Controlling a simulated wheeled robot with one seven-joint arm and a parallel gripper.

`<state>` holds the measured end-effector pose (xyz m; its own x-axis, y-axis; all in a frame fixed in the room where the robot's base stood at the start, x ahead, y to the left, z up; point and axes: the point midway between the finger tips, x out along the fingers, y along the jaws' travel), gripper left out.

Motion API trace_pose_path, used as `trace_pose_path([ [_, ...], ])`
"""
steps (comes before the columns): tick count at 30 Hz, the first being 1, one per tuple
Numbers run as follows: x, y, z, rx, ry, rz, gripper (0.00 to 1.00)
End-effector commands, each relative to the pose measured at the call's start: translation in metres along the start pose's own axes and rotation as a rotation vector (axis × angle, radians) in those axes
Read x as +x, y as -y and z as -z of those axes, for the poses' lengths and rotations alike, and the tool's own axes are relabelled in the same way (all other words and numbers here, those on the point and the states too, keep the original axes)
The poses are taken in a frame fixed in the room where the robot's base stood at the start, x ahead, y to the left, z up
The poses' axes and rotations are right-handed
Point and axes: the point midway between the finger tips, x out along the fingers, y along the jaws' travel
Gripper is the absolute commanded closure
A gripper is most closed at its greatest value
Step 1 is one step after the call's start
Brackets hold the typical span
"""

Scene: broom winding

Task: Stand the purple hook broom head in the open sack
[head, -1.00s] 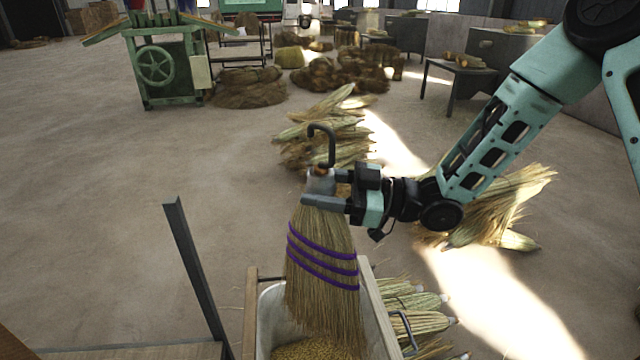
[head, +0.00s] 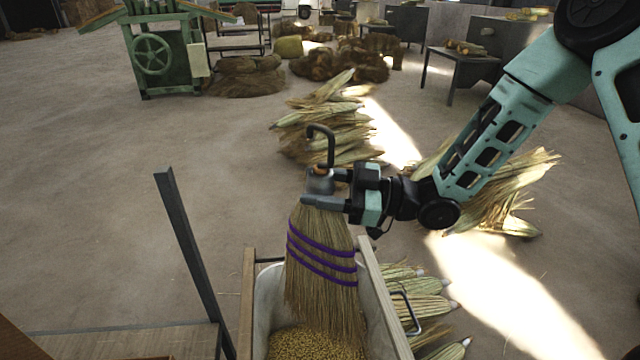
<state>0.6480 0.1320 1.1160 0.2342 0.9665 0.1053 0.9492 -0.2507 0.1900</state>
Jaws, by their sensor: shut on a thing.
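The broom head (head: 322,265) has straw bristles with several purple bands and a dark hook on top. My gripper (head: 325,192) is shut on its metal collar, just below the hook. The broom head hangs nearly upright, bristles down, inside the mouth of the open sack (head: 268,303). The sack is a pale liner in a wooden-sided frame, with yellow grain (head: 310,345) at the bottom. The bristle tips are over or at the grain; I cannot tell whether they touch it.
A dark metal post (head: 190,255) stands left of the sack. Corn cobs (head: 420,300) lie right of it. A corn husk pile (head: 325,130) lies behind, another (head: 500,200) to the right. A green machine (head: 155,55) stands at the back left. Floor on the left is clear.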

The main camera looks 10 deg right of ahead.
Motion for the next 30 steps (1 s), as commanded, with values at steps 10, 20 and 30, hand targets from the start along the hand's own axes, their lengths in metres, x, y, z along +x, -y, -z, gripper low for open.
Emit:
trace_pose_path([
  [10,-0.003,0.005,-0.029,0.000,-0.002,0.000,1.00],
  [20,-0.005,0.010,-0.053,0.000,-0.002,0.000,1.00],
  [30,-0.008,0.015,-0.077,-0.001,-0.001,0.000,1.00],
])
